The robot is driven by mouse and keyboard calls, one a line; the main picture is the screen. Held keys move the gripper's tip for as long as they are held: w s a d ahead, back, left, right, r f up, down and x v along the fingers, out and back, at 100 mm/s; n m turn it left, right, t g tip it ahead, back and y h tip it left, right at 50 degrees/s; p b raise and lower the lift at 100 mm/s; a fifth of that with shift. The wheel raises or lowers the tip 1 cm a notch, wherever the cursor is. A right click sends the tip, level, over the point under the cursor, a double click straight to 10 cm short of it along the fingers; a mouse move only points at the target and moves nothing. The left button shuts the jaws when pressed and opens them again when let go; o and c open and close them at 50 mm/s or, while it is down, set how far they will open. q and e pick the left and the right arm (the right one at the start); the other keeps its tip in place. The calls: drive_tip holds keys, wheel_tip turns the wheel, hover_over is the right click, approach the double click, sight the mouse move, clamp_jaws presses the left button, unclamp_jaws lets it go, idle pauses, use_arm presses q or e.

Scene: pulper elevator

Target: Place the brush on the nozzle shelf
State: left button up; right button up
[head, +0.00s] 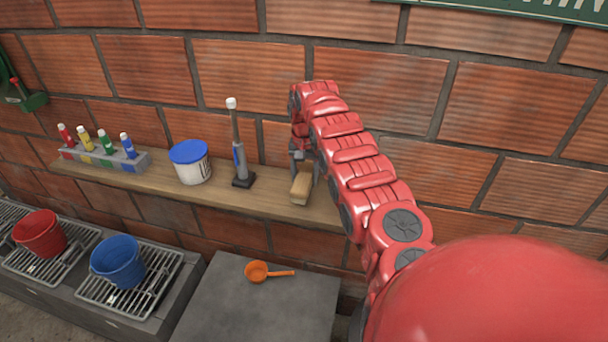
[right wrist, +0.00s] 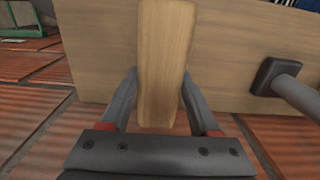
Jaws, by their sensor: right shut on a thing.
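The brush, a pale wooden block (head: 301,188), is between the fingers of my right gripper (head: 302,158), which is shut on it. In the right wrist view the brush (right wrist: 165,60) stands out beyond the two fingers (right wrist: 158,105), over the wooden shelf board (right wrist: 225,70). The wooden shelf (head: 262,203) runs along the brick wall, and the brush is at its right part. I cannot tell whether the brush touches the board. The brush's bristles are hidden. My left gripper is not in view.
On the shelf stand an upright grey tool on a black base (head: 241,165), a white tub with blue lid (head: 190,162) and a grey rack (head: 130,160) of coloured bottles. Below are red (head: 40,234) and blue buckets (head: 119,262) and an orange scoop (head: 257,272) on a grey block (head: 225,310).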

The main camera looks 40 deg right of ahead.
drive_tip(key=shift+s+a+f+p, duration=0.1)
drive_tip(key=shift+s+f+p, duration=0.1)
drive_tip(key=shift+f, duration=0.35)
drive_tip(key=shift+s+a+f+p, duration=0.1)
drive_tip(key=shift+s+f, duration=0.1)
drive_tip(key=shift+f, duration=0.3)
drive_tip(key=shift+d+f, duration=0.1)
drive_tip(key=shift+f, duration=0.2)
drive_tip(key=shift+w+d+f, duration=0.1)
drive_tip(key=shift+w, duration=0.05)
drive_tip(key=o, duration=1.1)
drive_tip(key=shift+w, duration=0.1)
drive_tip(key=shift+c, duration=0.2)
drive_tip(key=shift+o, duration=2)
